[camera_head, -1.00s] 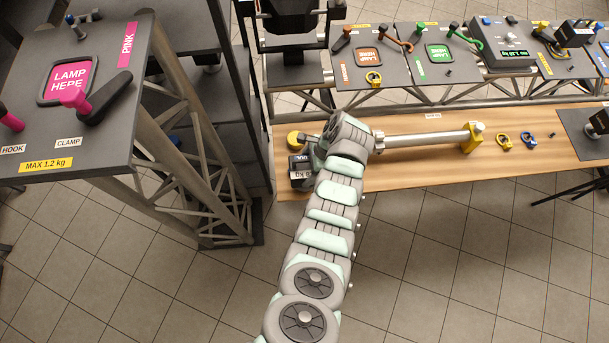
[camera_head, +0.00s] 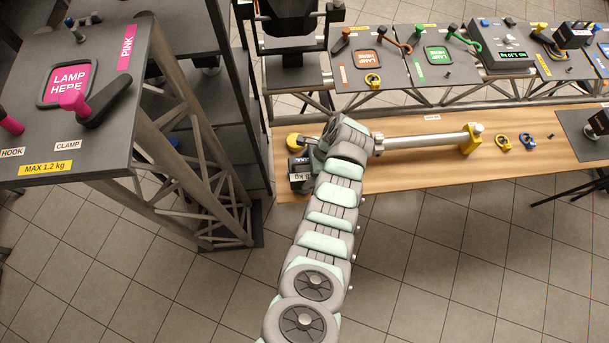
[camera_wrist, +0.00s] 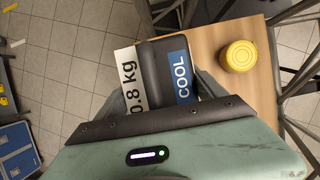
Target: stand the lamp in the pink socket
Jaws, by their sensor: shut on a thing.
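The lamp (camera_wrist: 153,65) is a dark block with a white "0.8 kg" label and a blue "COOL" label in the wrist view. My gripper (camera_wrist: 165,92) is shut on it. In the head view the lamp (camera_head: 298,166) is at the left end of the wooden bench, partly hidden by my wrist. I cannot tell whether it touches the bench. The pink socket (camera_head: 52,94) is a dark-rimmed square marked "LAMP HERE" on a grey plate at upper left, well left of my gripper. A pink-knobbed clamp lever (camera_head: 100,104) lies beside its lower right edge.
A dark truss tower and shelf frame (camera_head: 240,120) stand between the bench (camera_head: 400,180) and the pink plate. A yellow round cap (camera_wrist: 240,55) sits close beside the lamp. A metal tube (camera_head: 425,141) lies along the bench. Orange (camera_head: 368,62) and green (camera_head: 438,56) sockets are behind.

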